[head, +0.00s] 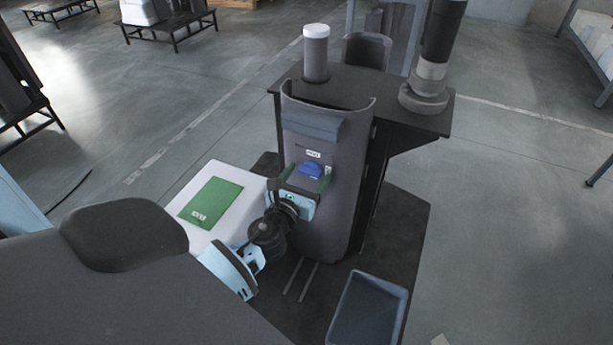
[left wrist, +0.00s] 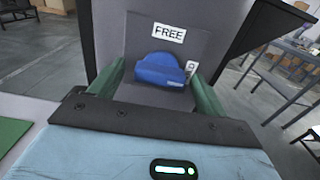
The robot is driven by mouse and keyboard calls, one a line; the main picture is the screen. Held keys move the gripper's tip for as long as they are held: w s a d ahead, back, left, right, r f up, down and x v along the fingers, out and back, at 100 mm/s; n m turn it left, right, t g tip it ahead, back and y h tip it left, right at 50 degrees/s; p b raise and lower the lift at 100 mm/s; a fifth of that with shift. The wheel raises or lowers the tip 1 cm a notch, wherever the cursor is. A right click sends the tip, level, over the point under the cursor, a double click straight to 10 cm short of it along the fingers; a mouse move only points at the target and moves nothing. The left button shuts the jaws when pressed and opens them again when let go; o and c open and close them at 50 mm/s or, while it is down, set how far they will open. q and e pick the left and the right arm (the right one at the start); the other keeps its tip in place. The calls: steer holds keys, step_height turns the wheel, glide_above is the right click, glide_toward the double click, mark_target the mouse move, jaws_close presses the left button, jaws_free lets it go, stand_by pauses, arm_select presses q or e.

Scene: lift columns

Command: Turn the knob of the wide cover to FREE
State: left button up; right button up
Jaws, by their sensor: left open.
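The wide cover (head: 340,215) is a tall dark grey curved shell standing upright against the black table. Its blue knob (head: 311,170) sits on a flat panel below a white label (head: 313,154). In the left wrist view the knob (left wrist: 160,69) is a rounded blue piece, slightly tilted, and the label above it reads FREE (left wrist: 169,33). A smaller white label (left wrist: 191,68) shows at its right, partly hidden. My left gripper (head: 307,177) is open, with its green fingers on either side of the knob; I cannot tell whether they touch it. My right gripper is out of view.
A white box with a green panel (head: 211,202) stands left of the cover. A blue-grey tray (head: 369,312) lies at the front right. The black table (head: 358,88) carries a white-capped cylinder (head: 316,55) and a banded column (head: 430,72). Open floor lies to the right.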

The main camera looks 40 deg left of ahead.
arm_select(q)
steer(key=c, duration=1)
steer(key=shift+n, duration=0.3)
steer(key=n+b, duration=0.1)
steer(key=n, duration=0.2)
steer(key=shift+n, duration=0.4)
steer(key=n, duration=0.4)
steer(key=shift+n, duration=0.3)
steer(key=n, duration=0.4)
steer(key=shift+b, duration=0.3)
steer(key=n, duration=0.4)
steer(key=shift+n, duration=0.6)
